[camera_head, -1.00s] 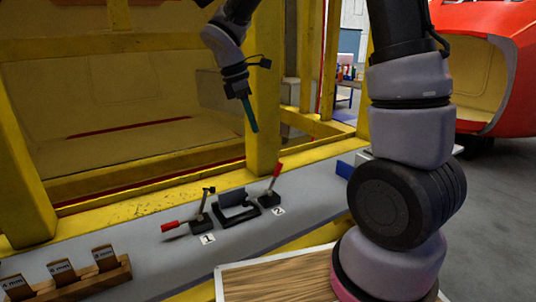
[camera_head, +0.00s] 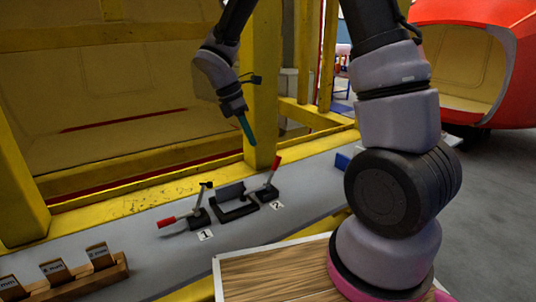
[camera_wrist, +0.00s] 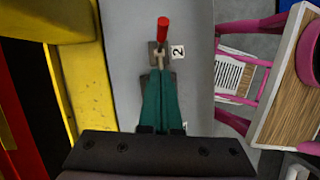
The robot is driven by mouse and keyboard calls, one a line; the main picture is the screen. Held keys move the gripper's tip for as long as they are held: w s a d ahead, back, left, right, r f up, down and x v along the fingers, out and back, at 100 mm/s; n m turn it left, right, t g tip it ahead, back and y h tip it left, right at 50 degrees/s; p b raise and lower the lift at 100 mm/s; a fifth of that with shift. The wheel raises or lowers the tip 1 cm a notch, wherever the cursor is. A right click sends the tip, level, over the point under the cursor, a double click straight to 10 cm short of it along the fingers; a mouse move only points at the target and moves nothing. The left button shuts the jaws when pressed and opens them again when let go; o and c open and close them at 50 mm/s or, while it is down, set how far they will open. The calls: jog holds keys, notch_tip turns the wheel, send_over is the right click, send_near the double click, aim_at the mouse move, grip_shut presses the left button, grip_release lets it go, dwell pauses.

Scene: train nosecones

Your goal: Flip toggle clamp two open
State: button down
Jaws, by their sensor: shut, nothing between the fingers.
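Toggle clamp two (camera_head: 268,190) stands on the grey bench beside the label "2" (camera_head: 277,206). Its red-tipped handle (camera_head: 277,162) tilts up to the right. In the wrist view the red handle tip (camera_wrist: 163,25) and label (camera_wrist: 178,52) show just beyond my fingers. My gripper (camera_head: 247,131) is shut and empty, its green fingers above the clamp and apart from it in the head view. The fingers (camera_wrist: 160,90) hide part of the clamp in the wrist view. Toggle clamp one (camera_head: 199,215), beside label "1" (camera_head: 205,235), has its red handle (camera_head: 166,222) lying low to the left.
A dark bracket (camera_head: 235,203) sits between the clamps. A wooden block with marked pieces (camera_head: 104,281) stands at the bench's left. A yellow post (camera_head: 261,80) rises behind clamp two. A wood-topped table (camera_head: 270,272) is in front.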

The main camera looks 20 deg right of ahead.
jog(key=d+f, duration=0.5)
jog(key=f, duration=0.1)
jog(key=shift+d+f, duration=0.15)
jog(key=shift+w+d, duration=0.1)
